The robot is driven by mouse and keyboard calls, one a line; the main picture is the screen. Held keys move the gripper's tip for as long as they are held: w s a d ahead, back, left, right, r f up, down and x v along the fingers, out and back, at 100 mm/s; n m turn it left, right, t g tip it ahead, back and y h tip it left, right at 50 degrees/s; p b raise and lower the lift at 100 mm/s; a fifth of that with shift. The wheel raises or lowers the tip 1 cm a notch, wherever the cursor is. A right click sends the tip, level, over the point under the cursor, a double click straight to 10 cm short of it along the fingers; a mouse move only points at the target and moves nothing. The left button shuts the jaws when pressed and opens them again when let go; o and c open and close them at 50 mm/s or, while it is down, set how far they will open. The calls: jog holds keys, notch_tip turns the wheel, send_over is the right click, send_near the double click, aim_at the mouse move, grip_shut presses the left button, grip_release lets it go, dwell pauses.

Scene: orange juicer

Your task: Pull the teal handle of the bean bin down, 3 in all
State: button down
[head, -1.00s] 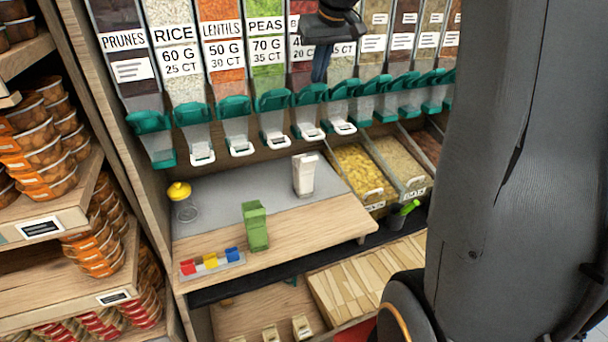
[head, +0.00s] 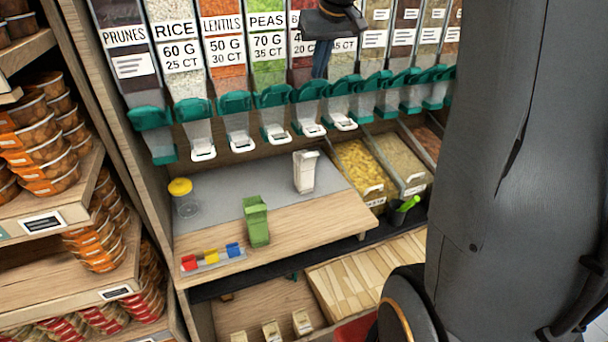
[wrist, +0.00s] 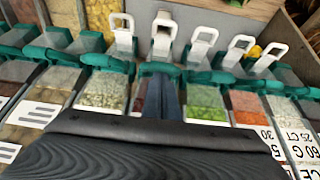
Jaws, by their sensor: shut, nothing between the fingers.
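The bean bin (head: 301,76) hangs in the row of dispensers, right of the peas bin. Its label is mostly hidden by my gripper. Its teal handle (head: 310,90) sits at the bin's lower front, above a white-tipped chute. My gripper (head: 318,74) is shut and empty, fingers pointing down just above and in front of this handle. In the wrist view the closed fingers (wrist: 167,86) reach over the red-bean bin to its teal handle (wrist: 158,70). I cannot tell whether they touch it.
Neighbouring teal handles (head: 272,95) stand close on both sides. Below, a wooden counter (head: 315,218) holds a green bag (head: 256,222), a white container (head: 304,171), a yellow-lidded jar (head: 183,196) and coloured blocks (head: 211,256). Shelves of tubs (head: 40,135) stand at left.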

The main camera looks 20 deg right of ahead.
jog(key=shift+f, duration=0.4)
jog(key=shift+s+f+b, duration=0.2)
jog(key=shift+f+b, duration=0.2)
jog(key=shift+f, duration=0.35)
jog(key=shift+s+f+b, duration=0.2)
jog(key=shift+f+b, duration=0.25)
jog(key=shift+f, duration=0.3)
jog(key=shift+s+f+b, duration=0.2)
jog(key=shift+f+b, duration=0.2)
jog(key=shift+f, duration=0.35)
jog(key=shift+w+r+p, duration=0.15)
jog(key=shift+r+p, duration=0.6)
jog(key=shift+r, duration=0.3)
jog(key=shift+w+r+p, duration=0.2)
jog(key=shift+r+p, duration=0.6)
jog(key=shift+r, duration=0.2)
jog(key=shift+w+r+p, duration=0.15)
jog(key=shift+r+p, duration=0.6)
jog(key=shift+r, duration=0.3)
jog(key=shift+f, duration=0.1)
